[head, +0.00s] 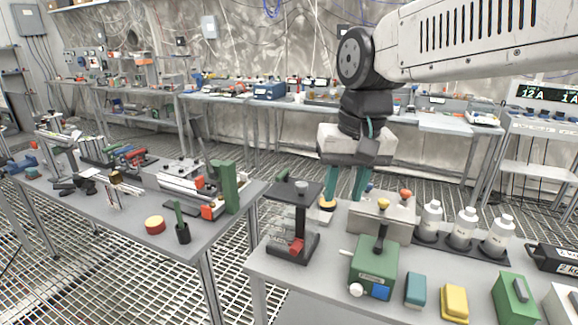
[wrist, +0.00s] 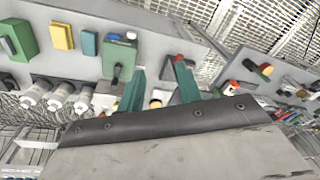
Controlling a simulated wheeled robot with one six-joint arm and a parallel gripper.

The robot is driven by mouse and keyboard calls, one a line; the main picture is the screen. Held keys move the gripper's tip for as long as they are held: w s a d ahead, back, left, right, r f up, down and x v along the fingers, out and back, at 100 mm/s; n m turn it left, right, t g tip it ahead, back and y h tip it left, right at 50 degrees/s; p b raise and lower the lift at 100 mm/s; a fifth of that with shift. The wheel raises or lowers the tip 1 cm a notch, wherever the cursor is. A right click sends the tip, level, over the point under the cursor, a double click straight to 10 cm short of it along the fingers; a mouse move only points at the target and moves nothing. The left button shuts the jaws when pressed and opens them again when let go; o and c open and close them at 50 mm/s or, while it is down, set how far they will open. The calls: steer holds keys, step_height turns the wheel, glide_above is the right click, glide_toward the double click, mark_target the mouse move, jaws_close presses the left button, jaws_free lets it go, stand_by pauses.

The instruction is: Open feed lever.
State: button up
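My gripper (head: 345,196) hangs over the near bench, its two green fingers apart with nothing visible between them. In the wrist view my gripper (wrist: 160,66) is open too. No label reading "feed lever" is legible. A dark stand (head: 292,222) with a clear column and a pale cup on top has a red piece (head: 296,246) low on its front, left of my gripper. A red piece (wrist: 180,58) also shows beside the right fingertip in the wrist view. A green box (head: 373,264) with an upright black lever (head: 380,238) stands in front of my gripper.
A grey block (head: 381,220) with yellow and orange knobs stands near my fingers. Several white bottles (head: 463,228) stand to its right. Teal (head: 415,289) and yellow (head: 454,302) blocks lie along the front. A cluttered second bench (head: 120,222) is at left, with a gap between.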

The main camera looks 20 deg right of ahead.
steer(key=w+r+m, duration=0.1)
steer(key=w+m, duration=0.2)
steer(key=w, duration=1.2)
steer(key=m+y, duration=0.1)
steer(key=m, duration=0.2)
glide_toward(282, 173)
steer(key=f, duration=0.5)
steer(key=a+f, duration=0.1)
steer(key=f, duration=0.2)
steer(key=shift+w+a, duration=0.1)
steer(key=shift+w, duration=0.3)
jaws_close()
